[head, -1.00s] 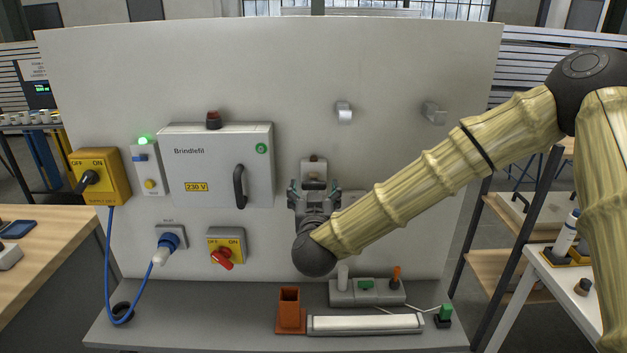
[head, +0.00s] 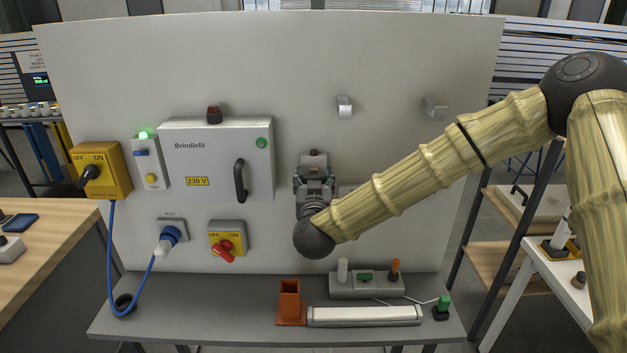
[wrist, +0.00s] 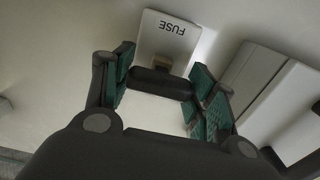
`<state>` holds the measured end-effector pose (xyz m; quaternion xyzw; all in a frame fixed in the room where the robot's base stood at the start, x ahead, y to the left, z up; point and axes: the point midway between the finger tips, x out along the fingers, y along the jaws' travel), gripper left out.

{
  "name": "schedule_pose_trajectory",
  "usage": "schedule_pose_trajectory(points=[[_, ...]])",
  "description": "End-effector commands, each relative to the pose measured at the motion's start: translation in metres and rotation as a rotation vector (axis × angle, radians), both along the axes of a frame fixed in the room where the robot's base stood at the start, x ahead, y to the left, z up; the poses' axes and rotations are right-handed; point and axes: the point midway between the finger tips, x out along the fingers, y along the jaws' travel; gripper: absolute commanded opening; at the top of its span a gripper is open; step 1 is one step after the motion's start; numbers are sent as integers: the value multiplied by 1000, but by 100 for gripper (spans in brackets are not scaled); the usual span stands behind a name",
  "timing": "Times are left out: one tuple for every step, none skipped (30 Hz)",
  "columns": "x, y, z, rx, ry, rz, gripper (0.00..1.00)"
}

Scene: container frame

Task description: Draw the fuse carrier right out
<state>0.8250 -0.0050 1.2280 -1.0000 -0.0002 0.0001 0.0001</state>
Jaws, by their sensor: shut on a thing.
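The white fuse housing, marked FUSE, is mounted on the upright panel; it shows in the head view (head: 314,159) and in the wrist view (wrist: 168,35). The fuse carrier shows as a dark bar (wrist: 160,83) in front of the housing, with a small brownish part by it. My gripper (wrist: 163,90) has its green-padded fingers at both ends of this bar and is shut on it. In the head view my gripper (head: 314,182) is right in front of the housing and hides its lower part. How deep the carrier sits is hidden.
A grey cabinet (head: 216,135) with a black handle is left of my gripper. A red rotary switch (head: 226,242) is lower left. An orange holder (head: 290,302) and white tray (head: 365,317) lie on the shelf below.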

Motion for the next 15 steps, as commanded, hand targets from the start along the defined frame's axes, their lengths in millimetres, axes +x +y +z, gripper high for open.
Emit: schedule_pose_trajectory(points=[[0,0,0,0,0,-1,13],[0,0,0,0,0,-1,13],[-1,0,0,0,0,-1,13],[-1,0,0,0,-1,0,13],[-2,0,0,0,-1,0,13],[-4,0,0,-1,0,0,13],[-5,0,-1,-1,0,1,13],[-7,0,-1,-2,-1,1,13],[-9,0,-1,-2,-1,1,13],[-10,0,-1,-2,-2,0,13],[-12,0,-1,-2,-1,0,13],[-14,0,-1,-2,0,0,14],[-15,0,-1,-2,0,0,14],[-16,0,-1,-2,0,0,14],[-16,0,-1,-1,1,0,14]])
